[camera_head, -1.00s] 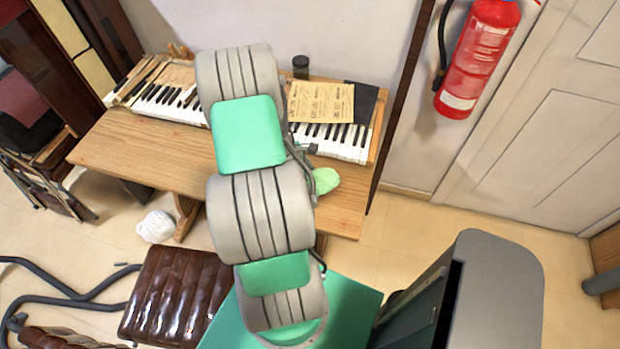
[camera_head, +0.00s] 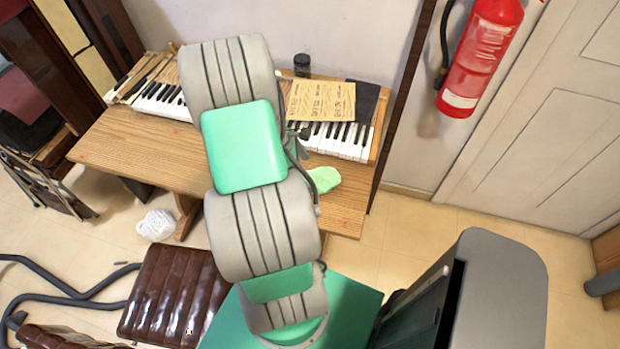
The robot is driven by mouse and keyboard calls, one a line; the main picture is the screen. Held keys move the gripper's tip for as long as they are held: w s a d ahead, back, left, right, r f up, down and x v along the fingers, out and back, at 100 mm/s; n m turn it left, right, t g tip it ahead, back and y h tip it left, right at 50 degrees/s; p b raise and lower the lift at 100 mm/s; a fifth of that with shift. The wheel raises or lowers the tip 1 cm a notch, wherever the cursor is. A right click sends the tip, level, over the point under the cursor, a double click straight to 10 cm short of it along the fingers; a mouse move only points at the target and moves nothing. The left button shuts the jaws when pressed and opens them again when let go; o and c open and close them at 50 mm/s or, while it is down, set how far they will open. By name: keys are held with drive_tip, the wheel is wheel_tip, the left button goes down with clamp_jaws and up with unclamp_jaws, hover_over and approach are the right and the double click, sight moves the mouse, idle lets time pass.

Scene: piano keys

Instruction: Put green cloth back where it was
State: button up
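A light green cloth (camera_head: 326,179) lies on the front right part of the wooden table (camera_head: 345,212). My arm stands between the camera and the table and hides the middle of the keyboard and the cloth's left edge. A small dark part at the arm's right edge, near the keys, may belong to my gripper, but I cannot make out any fingers. Whether anything is held cannot be seen.
Piano keys (camera_head: 345,142) run along the table's back. A yellowed paper sheet (camera_head: 322,100), a dark folder (camera_head: 366,100) and a black cylinder (camera_head: 301,65) lie or stand behind them. A brown leather stool (camera_head: 170,290) and a white crumpled thing (camera_head: 157,225) are in front. A fire extinguisher (camera_head: 480,55) hangs at right.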

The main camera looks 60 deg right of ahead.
drive_tip(key=v, duration=0.6)
drive_tip(key=shift+w+a+r+b, duration=0.1)
drive_tip(key=shift+w+r+b, duration=0.1)
drive_tip(key=shift+r+b, duration=0.15)
drive_tip(key=w+a+r+m+t, duration=0.2)
drive_tip(key=w+a+r+t, duration=0.2)
drive_tip(key=w+a+r, duration=0.7)
drive_tip(key=a+r+m+t+y, duration=0.1)
drive_tip(key=a+r+m+t, duration=0.1)
drive_tip(key=a, duration=1)
drive_tip(key=w+a+r+m+t+y, duration=0.1)
drive_tip(key=a+r+t, duration=0.1)
drive_tip(key=a, duration=1)
drive_tip(key=shift+a+r+m, duration=0.4)
drive_tip(key=shift+r, duration=0.4)
